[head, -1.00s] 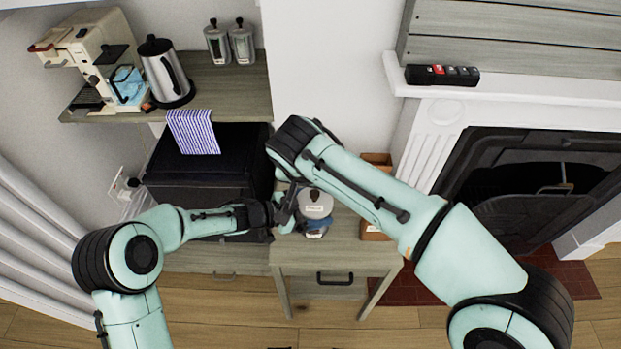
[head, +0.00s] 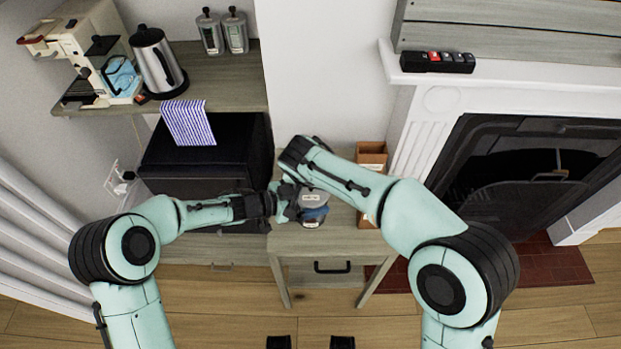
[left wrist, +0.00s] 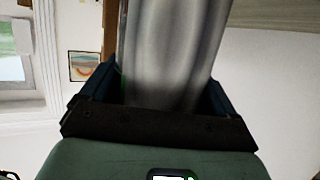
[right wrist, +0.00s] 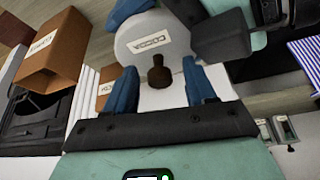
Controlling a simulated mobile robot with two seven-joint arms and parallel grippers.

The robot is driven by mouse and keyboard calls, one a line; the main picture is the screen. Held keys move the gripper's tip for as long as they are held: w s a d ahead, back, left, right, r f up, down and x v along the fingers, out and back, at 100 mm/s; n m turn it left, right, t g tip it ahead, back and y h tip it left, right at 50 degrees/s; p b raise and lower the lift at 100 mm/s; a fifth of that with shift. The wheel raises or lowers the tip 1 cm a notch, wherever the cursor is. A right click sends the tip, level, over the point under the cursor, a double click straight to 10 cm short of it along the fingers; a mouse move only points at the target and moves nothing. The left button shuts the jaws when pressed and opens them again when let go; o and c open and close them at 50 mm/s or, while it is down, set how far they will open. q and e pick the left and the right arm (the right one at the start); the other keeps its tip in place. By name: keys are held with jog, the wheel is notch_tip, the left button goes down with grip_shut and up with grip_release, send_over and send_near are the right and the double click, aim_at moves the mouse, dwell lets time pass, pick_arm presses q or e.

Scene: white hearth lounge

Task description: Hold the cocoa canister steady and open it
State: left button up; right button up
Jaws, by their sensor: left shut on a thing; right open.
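The cocoa canister (head: 314,199) stands on the small wooden side table (head: 335,243). Its pale round lid (right wrist: 140,42) bears a label and a dark knob (right wrist: 159,74). My left gripper (left wrist: 157,90) is shut around the canister's grey, shiny body (left wrist: 170,50) from the side; in the head view its blue finger shows at the canister's front. My right gripper (right wrist: 162,88) is open above the lid, with the knob between its two blue fingers and a gap on each side. In the head view, the right fingertips are hard to make out among the arm links.
Brown labelled boxes (head: 371,155) stand behind the canister to the right. A black appliance (head: 225,150) with a striped cloth (head: 188,122) is at the left. A shelf above holds a kettle (head: 158,62) and a coffee machine (head: 88,55). The fireplace (head: 520,170) is at the right.

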grip_shut()
jog(key=shift+r, duration=0.25)
dwell(0.6)
jog(key=shift+r, duration=0.9)
jog(key=shift+r, duration=2)
pick_arm(q)
jog(key=o, duration=1.2)
jog(key=shift+o, duration=0.2)
